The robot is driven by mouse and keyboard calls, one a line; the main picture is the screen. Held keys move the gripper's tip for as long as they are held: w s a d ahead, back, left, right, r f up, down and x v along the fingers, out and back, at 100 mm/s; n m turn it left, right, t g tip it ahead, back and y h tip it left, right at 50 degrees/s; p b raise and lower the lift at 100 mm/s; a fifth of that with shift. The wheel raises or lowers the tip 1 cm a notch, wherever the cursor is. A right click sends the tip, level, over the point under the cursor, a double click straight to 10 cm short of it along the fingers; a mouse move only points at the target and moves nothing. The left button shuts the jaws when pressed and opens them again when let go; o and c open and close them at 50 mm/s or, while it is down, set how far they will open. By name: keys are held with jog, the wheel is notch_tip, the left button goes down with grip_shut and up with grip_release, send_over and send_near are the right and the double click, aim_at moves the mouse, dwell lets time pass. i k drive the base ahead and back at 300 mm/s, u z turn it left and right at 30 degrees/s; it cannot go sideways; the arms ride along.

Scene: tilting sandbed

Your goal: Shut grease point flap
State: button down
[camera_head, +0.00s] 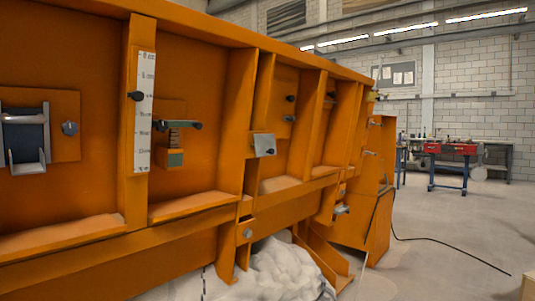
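The side of the orange sandbed machine (190,235) fills the left and middle of the head camera view. A small grey metal plate (263,145) with a dark spot sits on an upright rib; it may be the grease point flap, but I cannot tell, nor whether it is open. At the far left, a dark recessed fitting (25,132) with a pale metal bracket is mounted on an orange plate, with a grey knob (69,128) beside it. My gripper is not in view.
A lever with dark ends (180,125) sits over a green block. A white scale strip (144,110) marks one rib. Grey-white sand (280,272) is heaped below the machine. A black cable (450,246) crosses the open floor at right. A red-topped bench (449,149) stands behind.

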aim_at(264, 144)
jog(key=z, duration=0.15)
jog(key=i, duration=0.85)
jog(key=u, duration=0.05)
